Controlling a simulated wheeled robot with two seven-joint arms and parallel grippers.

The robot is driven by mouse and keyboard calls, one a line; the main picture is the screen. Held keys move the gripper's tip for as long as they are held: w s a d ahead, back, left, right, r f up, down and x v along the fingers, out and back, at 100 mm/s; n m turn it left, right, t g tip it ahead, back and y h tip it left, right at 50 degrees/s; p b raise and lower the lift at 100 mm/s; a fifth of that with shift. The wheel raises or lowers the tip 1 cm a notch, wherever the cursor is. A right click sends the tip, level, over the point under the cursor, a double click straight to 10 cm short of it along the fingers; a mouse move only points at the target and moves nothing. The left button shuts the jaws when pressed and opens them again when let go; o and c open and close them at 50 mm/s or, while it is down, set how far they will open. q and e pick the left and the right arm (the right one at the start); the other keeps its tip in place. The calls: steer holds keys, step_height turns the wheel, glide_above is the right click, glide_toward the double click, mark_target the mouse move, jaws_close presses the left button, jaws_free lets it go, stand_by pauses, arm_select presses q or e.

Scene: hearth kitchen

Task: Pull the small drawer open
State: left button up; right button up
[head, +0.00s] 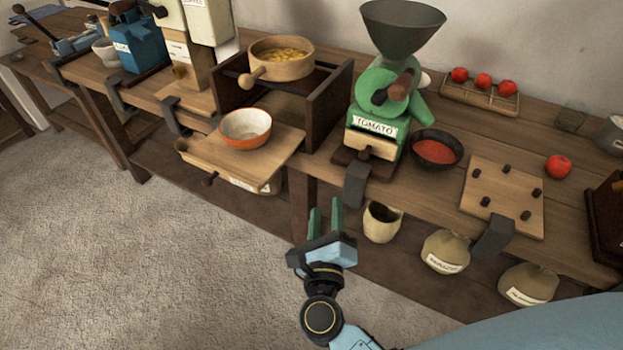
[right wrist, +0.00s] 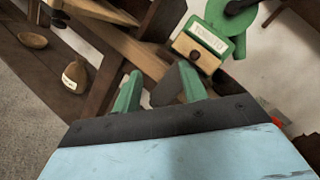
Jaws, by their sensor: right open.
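A green mill (head: 385,95) labelled TOMATO stands on the bench. The small drawer (head: 370,147), with a pale wood front, sits under its label. It also shows in the right wrist view (right wrist: 190,52), with a dark knob. Its front looks about flush with the mill; any small gap cannot be told. My right gripper (head: 327,208) is open and empty, in front of the bench edge, below and left of the drawer and apart from it. Its green fingers (right wrist: 157,80) show in the right wrist view, with a dark clamp between them in the picture. My left gripper is not in view.
Dark clamps (head: 355,184) hang over the bench edge near the mill. A bowl of red powder (head: 436,148) stands right of it. An orange bowl (head: 246,128) sits on a jutting board (head: 205,150) to the left. Pots and sacks (head: 446,250) fill the shelf below. The floor is clear.

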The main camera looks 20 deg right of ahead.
mark_target(363, 159)
steer(key=s+d+r+m+g+h+b, duration=0.2)
steer(key=d+r+m+g+h, duration=0.15)
steer(key=m, duration=0.65)
steer(key=x, duration=1.1)
steer(key=shift+w+d, duration=0.2)
steer(key=shift+w, duration=0.1)
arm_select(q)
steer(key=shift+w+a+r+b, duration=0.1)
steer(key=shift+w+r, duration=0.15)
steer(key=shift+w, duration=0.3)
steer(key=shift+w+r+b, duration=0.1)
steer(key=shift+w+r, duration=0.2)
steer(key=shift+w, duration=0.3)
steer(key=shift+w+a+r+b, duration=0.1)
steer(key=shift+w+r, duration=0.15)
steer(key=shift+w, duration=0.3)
arm_select(e)
steer(key=shift+x, duration=0.75)
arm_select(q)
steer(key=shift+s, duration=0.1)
arm_select(e)
jaws_close()
